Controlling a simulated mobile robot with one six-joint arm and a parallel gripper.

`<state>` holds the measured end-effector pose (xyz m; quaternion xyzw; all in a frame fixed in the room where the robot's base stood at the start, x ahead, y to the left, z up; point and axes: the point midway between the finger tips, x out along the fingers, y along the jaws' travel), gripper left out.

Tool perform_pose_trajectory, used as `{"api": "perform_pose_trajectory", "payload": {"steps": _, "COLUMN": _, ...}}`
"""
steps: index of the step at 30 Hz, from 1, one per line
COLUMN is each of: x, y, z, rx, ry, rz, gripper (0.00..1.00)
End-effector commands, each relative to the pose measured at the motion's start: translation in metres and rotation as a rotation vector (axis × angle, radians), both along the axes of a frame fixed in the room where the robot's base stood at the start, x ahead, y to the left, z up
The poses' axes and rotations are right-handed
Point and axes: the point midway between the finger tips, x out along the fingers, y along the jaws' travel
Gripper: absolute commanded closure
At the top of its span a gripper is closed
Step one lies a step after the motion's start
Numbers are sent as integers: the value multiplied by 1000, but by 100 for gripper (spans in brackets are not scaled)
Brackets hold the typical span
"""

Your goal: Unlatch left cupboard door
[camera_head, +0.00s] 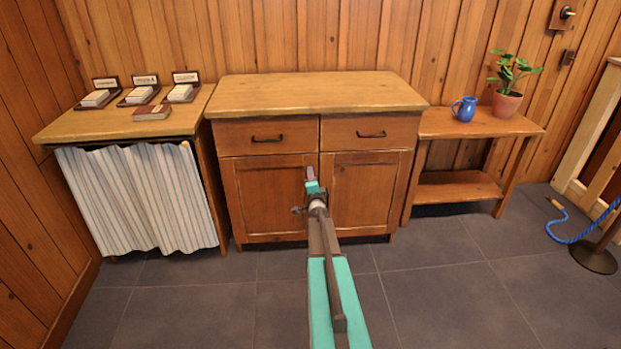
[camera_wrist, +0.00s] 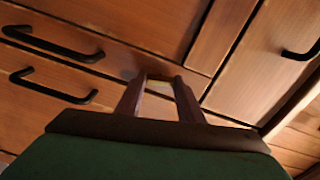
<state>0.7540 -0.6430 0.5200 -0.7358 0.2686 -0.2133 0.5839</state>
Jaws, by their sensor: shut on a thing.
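The wooden cupboard (camera_head: 264,227) stands against the back wall. Its left door (camera_head: 268,195) and right door (camera_head: 369,190) look closed, below two drawers. My gripper (camera_head: 311,175) is at the upper part of the seam between the doors. In the wrist view, which is turned sideways, the fingers of my gripper (camera_wrist: 160,82) are closed around a small part at the door front, apparently the latch. The fingers mostly hide it. Two black door handles (camera_wrist: 50,45) (camera_wrist: 52,86) lie parallel to the left of the fingers in that view.
Black drawer handles (camera_head: 268,138) (camera_head: 371,134) jut out above the doors. A curtained table (camera_head: 140,200) stands close on the left, and a low shelf table (camera_head: 459,186) with a blue jug (camera_head: 464,109) on the right. The tiled floor in front is clear.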

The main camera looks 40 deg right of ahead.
Motion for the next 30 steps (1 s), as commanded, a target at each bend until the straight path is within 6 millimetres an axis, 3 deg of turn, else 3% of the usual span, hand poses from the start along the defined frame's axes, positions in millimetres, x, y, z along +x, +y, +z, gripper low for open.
{"api": "perform_pose_trajectory", "payload": {"steps": 12, "x": 2, "y": 2, "z": 0, "rx": 167, "ry": -141, "rz": 3, "gripper": 88}}
{"api": "perform_pose_trajectory", "payload": {"steps": 27, "x": 2, "y": 2, "z": 0, "rx": 188, "ry": -159, "rz": 3, "gripper": 88}}
{"api": "perform_pose_trajectory", "payload": {"steps": 28, "x": 2, "y": 2, "z": 0, "rx": 188, "ry": -159, "rz": 3, "gripper": 64}}
{"api": "perform_pose_trajectory", "payload": {"steps": 30, "x": 2, "y": 2, "z": 0, "rx": 188, "ry": -159, "rz": 3, "gripper": 52}}
